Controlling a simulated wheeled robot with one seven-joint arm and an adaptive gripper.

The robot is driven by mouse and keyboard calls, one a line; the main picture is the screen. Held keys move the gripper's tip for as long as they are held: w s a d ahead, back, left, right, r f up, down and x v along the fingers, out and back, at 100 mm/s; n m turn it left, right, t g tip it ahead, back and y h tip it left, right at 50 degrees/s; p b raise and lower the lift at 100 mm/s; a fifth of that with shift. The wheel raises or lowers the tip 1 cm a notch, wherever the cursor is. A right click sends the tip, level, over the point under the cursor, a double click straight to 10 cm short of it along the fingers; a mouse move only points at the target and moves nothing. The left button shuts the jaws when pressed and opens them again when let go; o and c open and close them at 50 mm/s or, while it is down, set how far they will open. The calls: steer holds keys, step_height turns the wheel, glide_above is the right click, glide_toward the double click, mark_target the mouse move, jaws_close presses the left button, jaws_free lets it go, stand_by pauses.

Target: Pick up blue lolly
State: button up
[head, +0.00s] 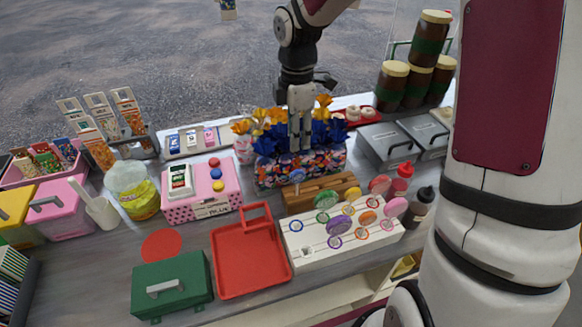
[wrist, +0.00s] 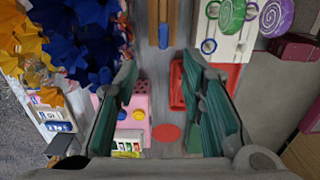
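The blue lolly (head: 297,176) stands at the left end of a wooden rack (head: 335,186), below my gripper in the head view. In the wrist view its blue head (wrist: 163,37) shows nearly edge-on, at the end of the wooden rack (wrist: 173,14), just beyond the gap between my fingers.
A white board (head: 340,248) with coloured rings holds several lollies, including a green one (head: 326,200) and a purple one (head: 339,224). A patterned box (head: 275,173) with flowers stands close behind the wooden rack. A red tray (head: 250,262) and pink box (head: 205,188) lie left.

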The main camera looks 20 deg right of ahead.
mark_target(297, 171)
step_height(297, 171, down, 8)
steer(key=shift+f, duration=0.2)
steer(key=f, duration=0.1)
steer(key=f+p, duration=0.1)
steer(key=f, duration=0.2)
steer(key=shift+s+f, duration=0.25)
steer(key=shift+s, duration=0.1)
steer(key=shift+w+f, duration=0.1)
steer(key=shift+f, duration=0.35)
jaws_close()
